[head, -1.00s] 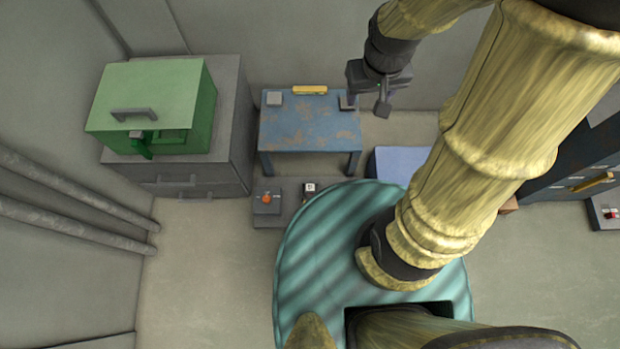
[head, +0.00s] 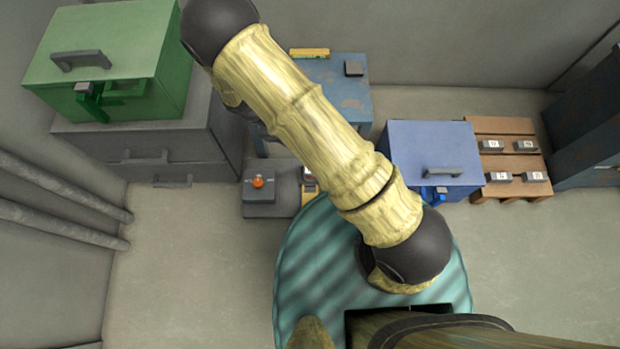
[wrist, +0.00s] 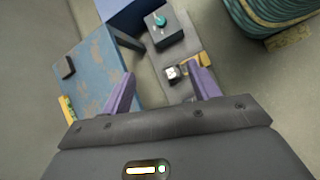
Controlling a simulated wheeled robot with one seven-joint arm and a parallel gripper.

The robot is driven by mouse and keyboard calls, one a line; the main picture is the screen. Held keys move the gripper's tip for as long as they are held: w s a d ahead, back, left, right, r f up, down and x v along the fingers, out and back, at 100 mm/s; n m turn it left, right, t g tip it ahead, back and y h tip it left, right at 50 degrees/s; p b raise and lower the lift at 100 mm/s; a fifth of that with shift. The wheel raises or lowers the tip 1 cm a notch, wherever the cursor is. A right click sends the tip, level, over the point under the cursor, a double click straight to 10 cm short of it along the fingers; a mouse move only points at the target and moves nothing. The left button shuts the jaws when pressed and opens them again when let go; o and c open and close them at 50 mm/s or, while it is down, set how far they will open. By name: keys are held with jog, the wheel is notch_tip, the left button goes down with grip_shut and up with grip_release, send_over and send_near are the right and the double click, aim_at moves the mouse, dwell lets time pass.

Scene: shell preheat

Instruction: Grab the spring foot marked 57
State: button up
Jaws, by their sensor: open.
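Small grey blocks with white labels sit on a wooden pallet at the right in the head view, one of them at its front left (head: 503,177). Another small dark block with a white label (wrist: 172,73) lies on the grey slab in the wrist view. The labels are too small for me to read, so I cannot tell which one is marked 57. My gripper (wrist: 162,72) is open and empty, its two purple fingers pointing towards the slab. The labelled block appears between the fingertips in the picture, apart from them. In the head view my arm hides the gripper.
A blue table (head: 345,92) stands behind the grey slab (head: 284,190); a box with an orange knob (head: 258,184) sits on the slab. A teal-knobbed box (wrist: 164,27) shows in the wrist view. A green box (head: 105,60) and blue box (head: 432,152) flank the table.

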jog(key=s+a+f+n+t+h+b, duration=0.1)
jog(key=a+f+n+t+b, duration=0.1)
jog(key=f, duration=1)
jog(key=s+a+f+n+t+h+b, duration=0.1)
jog(key=s+a+f+n+t+b, duration=0.1)
jog(key=f+n+b, duration=0.4)
jog(key=s+a+f+n+t+h+b, duration=0.1)
jog(key=f+b, duration=0.8)
jog(key=f, duration=1)
jog(key=s+a+n+t, duration=0.1)
jog(key=a+n+t, duration=0.1)
jog(key=n+t, duration=0.1)
jog(key=shift+s+a+f+t, duration=0.15)
jog(key=shift+a+f+t, duration=0.2)
jog(key=shift+t, duration=0.25)
jog(key=b+x, duration=0.4)
jog(key=x, duration=0.7)
jog(key=shift+d+f+b, duration=0.1)
jog(key=shift+f+b, duration=0.2)
jog(key=shift+b, duration=0.1)
jog(key=shift+w+d, duration=0.35)
jog(key=shift+w, duration=0.05)
